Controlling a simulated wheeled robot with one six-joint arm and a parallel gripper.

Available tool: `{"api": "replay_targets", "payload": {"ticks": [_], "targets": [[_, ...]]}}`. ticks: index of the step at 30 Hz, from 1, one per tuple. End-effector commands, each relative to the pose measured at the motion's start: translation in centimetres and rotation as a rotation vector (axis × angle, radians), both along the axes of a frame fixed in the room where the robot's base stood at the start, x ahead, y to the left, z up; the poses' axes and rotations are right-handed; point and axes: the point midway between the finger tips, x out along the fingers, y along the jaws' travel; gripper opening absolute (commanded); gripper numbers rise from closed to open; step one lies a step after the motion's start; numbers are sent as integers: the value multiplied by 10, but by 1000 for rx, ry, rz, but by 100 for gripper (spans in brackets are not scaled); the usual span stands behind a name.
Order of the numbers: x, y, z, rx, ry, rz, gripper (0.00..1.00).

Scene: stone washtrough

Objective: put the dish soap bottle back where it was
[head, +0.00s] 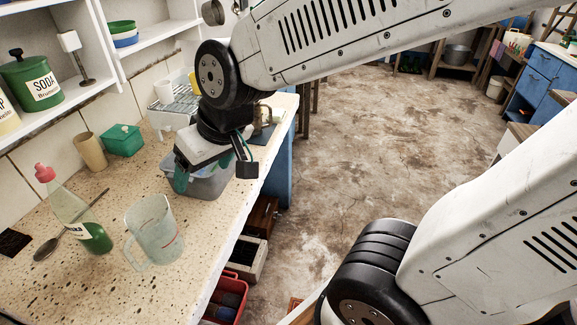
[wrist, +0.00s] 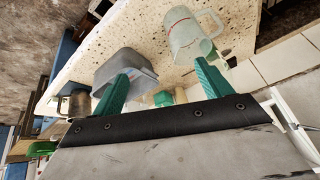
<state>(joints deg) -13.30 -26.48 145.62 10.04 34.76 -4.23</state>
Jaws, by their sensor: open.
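A clear measuring jug (head: 153,232) stands just right of the bottle; a spoon (head: 62,236) lies beside it. The grey basin (head: 212,186), a green box (head: 122,140) and a beige cup (head: 90,152) stand farther back. A dark square (head: 14,243) lies left.

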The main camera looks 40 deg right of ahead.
Motion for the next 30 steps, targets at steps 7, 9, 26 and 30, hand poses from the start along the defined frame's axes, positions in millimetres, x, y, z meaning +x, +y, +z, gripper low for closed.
{"api": "replay_targets", "payload": {"ticks": [7, 9, 26, 30], "targets": [[-104, -82, 26, -126, 251, -150, 77], [-120, -91, 29, -143, 292, -175, 77], [-134, -97, 31, -158, 330, -193, 77], [-134, -97, 32, -158, 329, -193, 77]]}}
